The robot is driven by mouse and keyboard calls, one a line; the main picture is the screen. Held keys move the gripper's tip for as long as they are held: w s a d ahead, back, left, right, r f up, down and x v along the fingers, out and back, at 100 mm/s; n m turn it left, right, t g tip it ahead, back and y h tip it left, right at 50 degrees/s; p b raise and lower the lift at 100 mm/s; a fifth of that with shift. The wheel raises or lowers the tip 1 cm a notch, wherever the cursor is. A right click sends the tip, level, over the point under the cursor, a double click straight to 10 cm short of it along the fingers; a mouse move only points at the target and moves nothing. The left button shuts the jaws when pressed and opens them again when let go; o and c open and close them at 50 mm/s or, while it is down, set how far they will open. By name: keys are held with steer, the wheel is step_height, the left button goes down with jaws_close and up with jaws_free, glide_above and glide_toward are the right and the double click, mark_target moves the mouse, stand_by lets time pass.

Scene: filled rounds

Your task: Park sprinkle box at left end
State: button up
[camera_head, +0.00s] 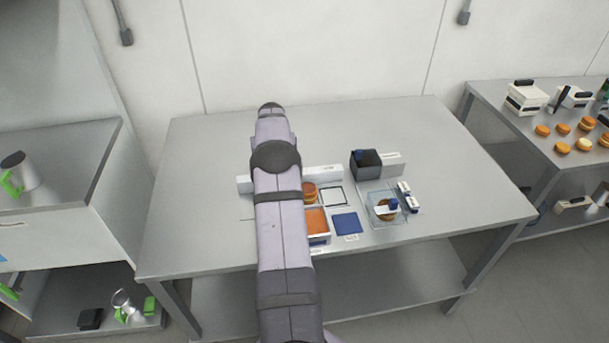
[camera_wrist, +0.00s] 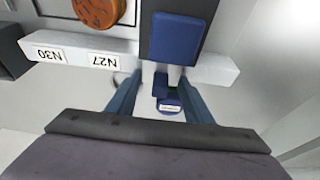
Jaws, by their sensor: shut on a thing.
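In the wrist view my gripper (camera_wrist: 161,80) points down with its two blue-grey fingers close together. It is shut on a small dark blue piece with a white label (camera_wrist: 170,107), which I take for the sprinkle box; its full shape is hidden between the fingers. The held piece is beside a white rail (camera_wrist: 90,50) marked N30 and N27, seen upside down. In the head view my arm covers the gripper and what it holds.
A blue square (camera_head: 346,223), a white-framed square (camera_head: 331,197) and an orange-filled tray (camera_head: 316,222) are right of my arm. The table's left side (camera_head: 190,200) is clear.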

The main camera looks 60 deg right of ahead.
steer(key=shift+w+a, duration=3)
steer(key=o, duration=1)
steer(key=shift+c, duration=0.2)
steer(key=shift+r, duration=0.15)
step_height(320, 180, up, 7)
steer(key=p, duration=0.4)
steer(key=shift+p, duration=0.35)
